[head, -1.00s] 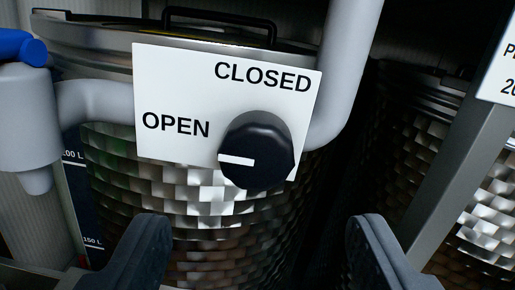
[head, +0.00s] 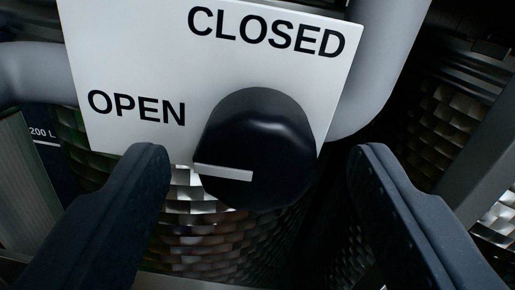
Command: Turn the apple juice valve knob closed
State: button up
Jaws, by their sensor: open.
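The black valve knob (head: 262,145) sits in the middle of the head view, in front of a white sign (head: 130,65). The sign reads CLOSED at its top and OPEN at its left. The knob's white pointer line lies nearly level and points left, toward the OPEN side. My gripper (head: 258,165) is open, with one dark finger to the left of the knob and the other to its right. Both fingers look apart from the knob, with gaps on either side. The sign's lower right corner is hidden by the knob.
A grey pipe (head: 375,75) rises behind the sign on the right, and another grey pipe (head: 30,75) runs in from the left. A shiny patterned metal tank (head: 215,235) stands behind the knob. A metal post (head: 480,150) stands at the right.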

jog(key=shift+w+p, duration=0.45)
jog(key=shift+p, duration=0.35)
jog(key=shift+f, duration=0.1)
jog(key=c, duration=1)
